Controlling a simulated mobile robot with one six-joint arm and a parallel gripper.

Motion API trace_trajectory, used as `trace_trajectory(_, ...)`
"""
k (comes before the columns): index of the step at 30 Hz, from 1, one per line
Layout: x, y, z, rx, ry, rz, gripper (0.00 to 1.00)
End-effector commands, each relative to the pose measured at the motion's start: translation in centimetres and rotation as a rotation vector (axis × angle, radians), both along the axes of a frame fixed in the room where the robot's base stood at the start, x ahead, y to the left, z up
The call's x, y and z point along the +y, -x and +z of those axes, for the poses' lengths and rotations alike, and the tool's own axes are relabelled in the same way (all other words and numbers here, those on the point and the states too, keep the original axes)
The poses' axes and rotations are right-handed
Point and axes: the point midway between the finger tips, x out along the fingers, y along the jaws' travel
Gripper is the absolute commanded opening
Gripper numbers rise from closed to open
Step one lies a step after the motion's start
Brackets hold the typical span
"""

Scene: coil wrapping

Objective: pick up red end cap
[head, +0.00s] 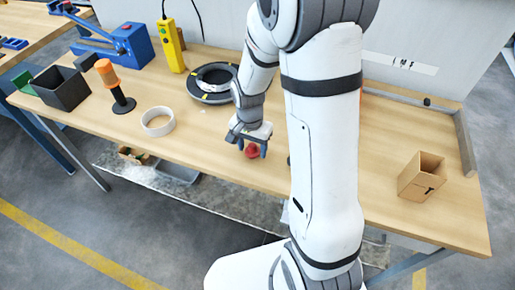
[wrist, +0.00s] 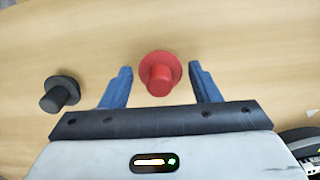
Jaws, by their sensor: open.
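The red end cap (wrist: 158,72) is a round flange with a narrower plug. It sits on the wooden table (wrist: 230,30) and lies between the two blue fingers of my gripper (wrist: 160,88) in the wrist view, with a gap on each side. In the head view the red cap (head: 252,152) shows near the table's front edge, just below my gripper (head: 252,148). My gripper is open and empty.
A black end cap (wrist: 60,94) stands to the left in the wrist view. In the head view a black coil (head: 195,92), a white ring (head: 146,124), an orange-handled tool (head: 106,74) and a dark bin (head: 72,97) lie left. A cardboard box (head: 408,184) stands right.

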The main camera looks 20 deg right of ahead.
Motion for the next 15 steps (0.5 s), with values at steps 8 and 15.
trace_trajectory(8,0.02,-0.01,-0.24,-0.001,0.000,0.001,0.55)
trace_trajectory(15,0.04,0.00,-0.22,-0.001,0.000,0.002,0.36)
